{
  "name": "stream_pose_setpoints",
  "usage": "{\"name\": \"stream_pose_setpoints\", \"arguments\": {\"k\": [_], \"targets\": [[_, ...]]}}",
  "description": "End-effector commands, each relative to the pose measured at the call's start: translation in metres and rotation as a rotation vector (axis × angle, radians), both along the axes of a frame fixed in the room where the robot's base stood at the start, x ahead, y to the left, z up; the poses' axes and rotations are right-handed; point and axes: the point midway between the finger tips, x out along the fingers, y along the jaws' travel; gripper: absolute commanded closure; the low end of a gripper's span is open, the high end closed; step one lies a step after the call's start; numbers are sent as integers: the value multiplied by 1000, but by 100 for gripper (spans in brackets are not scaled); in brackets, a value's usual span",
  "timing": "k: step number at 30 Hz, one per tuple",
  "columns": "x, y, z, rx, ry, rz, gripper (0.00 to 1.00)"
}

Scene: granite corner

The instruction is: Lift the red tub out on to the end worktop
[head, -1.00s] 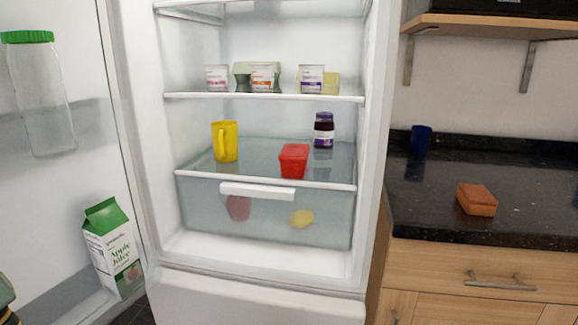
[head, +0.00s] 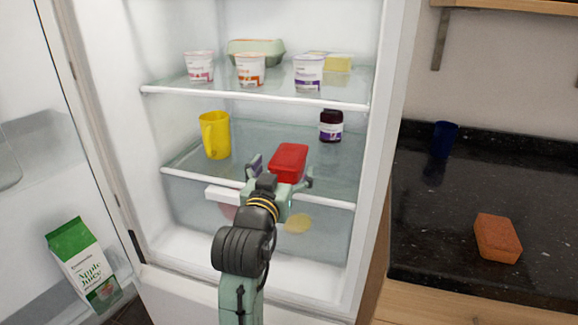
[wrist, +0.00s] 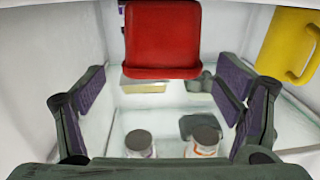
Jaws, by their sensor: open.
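The red tub (head: 289,161) sits on the lower glass shelf of the open fridge, near the shelf's front edge. My gripper (head: 282,173) is open and empty, just in front of the tub, with its fingers spread to either side in the head view. In the wrist view the red tub (wrist: 162,38) is at the top centre, beyond the open fingers (wrist: 163,100) and apart from them. The end worktop (head: 440,210) is the dark granite surface to the right of the fridge.
A yellow jug (head: 215,136) stands left of the tub and a dark jar (head: 331,126) behind it to the right. Several pots stand on the shelf above. An orange sponge-like block (head: 497,238) and a blue cup (head: 444,138) stand on the worktop, with bare granite between them.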

Motion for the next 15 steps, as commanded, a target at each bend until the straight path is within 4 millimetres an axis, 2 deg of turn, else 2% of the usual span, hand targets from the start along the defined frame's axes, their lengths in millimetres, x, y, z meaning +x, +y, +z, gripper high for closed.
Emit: {"name": "stream_pose_setpoints", "arguments": {"k": [5,12,15], "targets": [[15,-3,2,-1,1,0,15],[48,-10,1,0,-1,1,15],[54,-11,0,0,0,2,15]]}}
